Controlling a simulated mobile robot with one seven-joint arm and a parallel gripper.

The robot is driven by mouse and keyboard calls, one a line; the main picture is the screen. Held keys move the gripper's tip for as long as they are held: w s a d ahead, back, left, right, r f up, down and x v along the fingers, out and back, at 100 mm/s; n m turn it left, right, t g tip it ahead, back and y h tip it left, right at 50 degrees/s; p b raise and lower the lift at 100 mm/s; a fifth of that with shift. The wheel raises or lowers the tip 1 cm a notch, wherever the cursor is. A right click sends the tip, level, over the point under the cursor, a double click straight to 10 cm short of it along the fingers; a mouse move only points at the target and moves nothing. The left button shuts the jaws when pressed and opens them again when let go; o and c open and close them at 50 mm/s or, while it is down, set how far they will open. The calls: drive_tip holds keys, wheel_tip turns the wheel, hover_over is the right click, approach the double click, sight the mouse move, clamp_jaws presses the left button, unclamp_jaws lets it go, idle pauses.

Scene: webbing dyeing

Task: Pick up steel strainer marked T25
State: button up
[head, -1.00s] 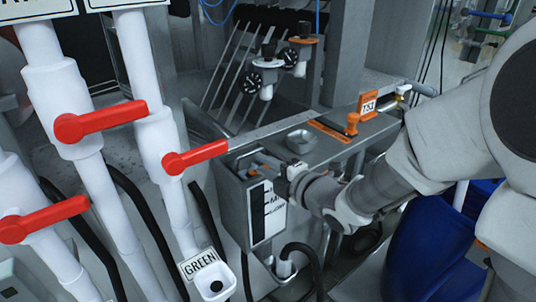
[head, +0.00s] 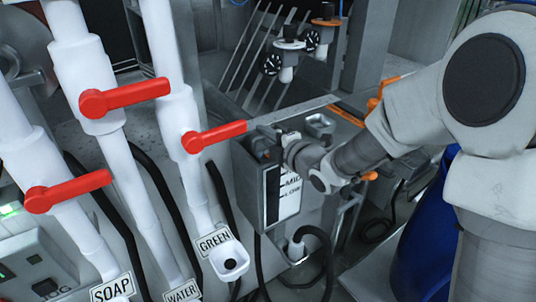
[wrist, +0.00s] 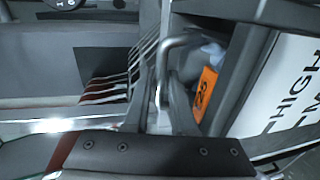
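In the wrist view an orange tag (wrist: 206,88) sits inside a grey metal tank; its sideways marking seems to end in 25, but is blurred. A bent steel handle (wrist: 176,42) rises just left of the tag. The strainer's body is mostly hidden by the tank wall and shadow.
Red valve levers (head: 125,96) on white pipes stand left of the tank. A small steel dish (head: 320,125) lies on the ledge behind my wrist. A blue barrel (head: 420,215) is at the right, and black hoses (head: 325,262) run below.

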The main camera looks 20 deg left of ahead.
clamp_jaws()
idle(1.2)
